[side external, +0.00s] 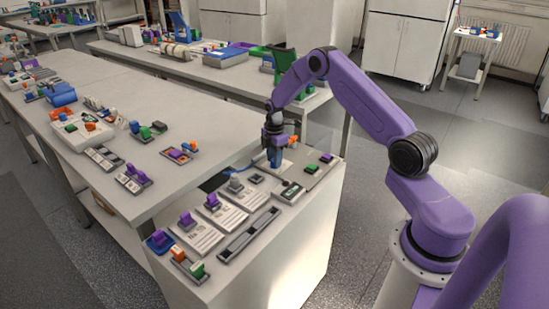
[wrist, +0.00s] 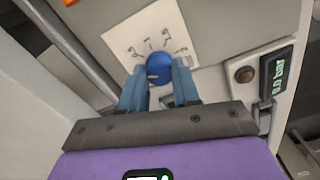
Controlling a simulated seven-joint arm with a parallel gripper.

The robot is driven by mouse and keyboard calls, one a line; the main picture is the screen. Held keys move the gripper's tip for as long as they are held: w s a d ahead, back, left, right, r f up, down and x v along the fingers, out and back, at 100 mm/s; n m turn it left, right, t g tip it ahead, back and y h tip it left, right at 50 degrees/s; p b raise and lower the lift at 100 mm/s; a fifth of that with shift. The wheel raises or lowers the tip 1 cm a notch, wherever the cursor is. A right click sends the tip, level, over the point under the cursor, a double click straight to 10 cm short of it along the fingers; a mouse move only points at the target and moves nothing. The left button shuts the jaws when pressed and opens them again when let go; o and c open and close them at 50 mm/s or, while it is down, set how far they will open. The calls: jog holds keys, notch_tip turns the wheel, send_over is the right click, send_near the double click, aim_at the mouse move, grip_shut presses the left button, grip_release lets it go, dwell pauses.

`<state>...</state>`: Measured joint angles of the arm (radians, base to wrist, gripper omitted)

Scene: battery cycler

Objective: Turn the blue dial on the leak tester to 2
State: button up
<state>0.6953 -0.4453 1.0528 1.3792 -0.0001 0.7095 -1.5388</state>
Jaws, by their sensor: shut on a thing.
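The blue dial (wrist: 159,67) sits on a white scale plate (wrist: 128,40) with printed numerals and tick marks, seen in the wrist view. My gripper (wrist: 160,72) has its blue fingers on either side of the dial, shut on it. The numerals fan out above the dial; a 1 is legible near the top. I cannot tell which numeral the dial points to. In the side view my gripper (side external: 275,160) points down at the leak tester panel, and the dial is hidden behind the fingers.
A small display (wrist: 277,75) reading about 0.0 bar and a round brown button (wrist: 245,74) are right of the dial. An orange part (wrist: 70,2) shows at the top left. In the side view, modules with purple handles (side external: 212,201) stand in front of the gripper.

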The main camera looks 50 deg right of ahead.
jog(key=m, duration=1.4)
jog(key=shift+m, duration=0.4)
jog(key=m, duration=1.4)
jog(key=o, duration=1.1)
jog(key=shift+c, duration=0.2)
